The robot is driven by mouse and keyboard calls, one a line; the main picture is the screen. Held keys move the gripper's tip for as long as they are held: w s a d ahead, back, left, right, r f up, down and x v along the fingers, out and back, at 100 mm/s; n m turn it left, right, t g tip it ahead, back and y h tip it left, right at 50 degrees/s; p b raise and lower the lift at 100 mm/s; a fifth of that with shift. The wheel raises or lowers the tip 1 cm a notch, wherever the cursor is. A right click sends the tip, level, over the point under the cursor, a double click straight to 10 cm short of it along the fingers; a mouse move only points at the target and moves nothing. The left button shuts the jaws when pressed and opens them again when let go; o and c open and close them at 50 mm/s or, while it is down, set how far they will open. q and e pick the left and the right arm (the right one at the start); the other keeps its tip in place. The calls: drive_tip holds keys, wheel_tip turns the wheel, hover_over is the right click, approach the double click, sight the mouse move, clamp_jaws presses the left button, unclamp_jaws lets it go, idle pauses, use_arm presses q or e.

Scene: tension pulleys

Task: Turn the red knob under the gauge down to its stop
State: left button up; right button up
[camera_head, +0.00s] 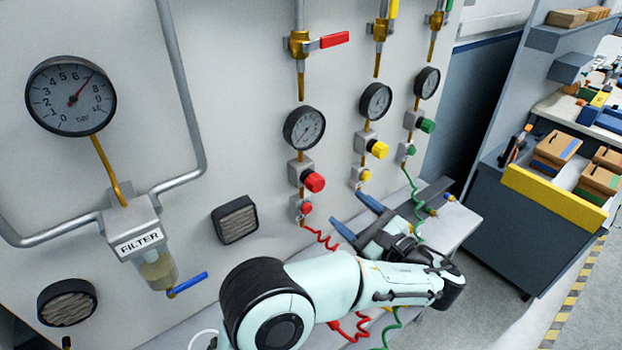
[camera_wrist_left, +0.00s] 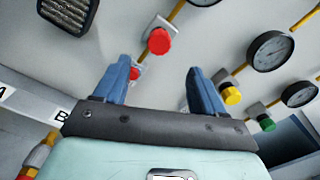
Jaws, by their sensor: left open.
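The red knob (camera_head: 314,182) sticks out of a grey block below a small dark-rimmed gauge (camera_head: 304,128) on the light panel. The knob also shows in the left wrist view (camera_wrist_left: 159,41), beyond and roughly between the two blue fingertips. My left gripper (camera_head: 349,210) is open and empty, its fingers pointing toward the panel, lower and to the right of the knob in the head view. It also shows in the left wrist view (camera_wrist_left: 159,66). The fingers are apart from the knob. My right gripper is not in view.
A smaller red fitting (camera_head: 306,208) with a coiled red hose sits below the knob. A yellow knob (camera_head: 379,149) and a green knob (camera_head: 427,125) stand to the right under their own gauges. A red-handled valve (camera_head: 334,40) is above. A filter (camera_head: 141,240) hangs at left.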

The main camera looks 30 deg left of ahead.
sight(319, 185)
use_arm(q)
drive_tip(key=p+x, duration=0.1)
drive_tip(key=x, duration=1.1)
drive_tip(key=shift+a, duration=0.25)
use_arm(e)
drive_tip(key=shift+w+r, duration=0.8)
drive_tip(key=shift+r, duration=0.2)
use_arm(q)
drive_tip(key=c, duration=1)
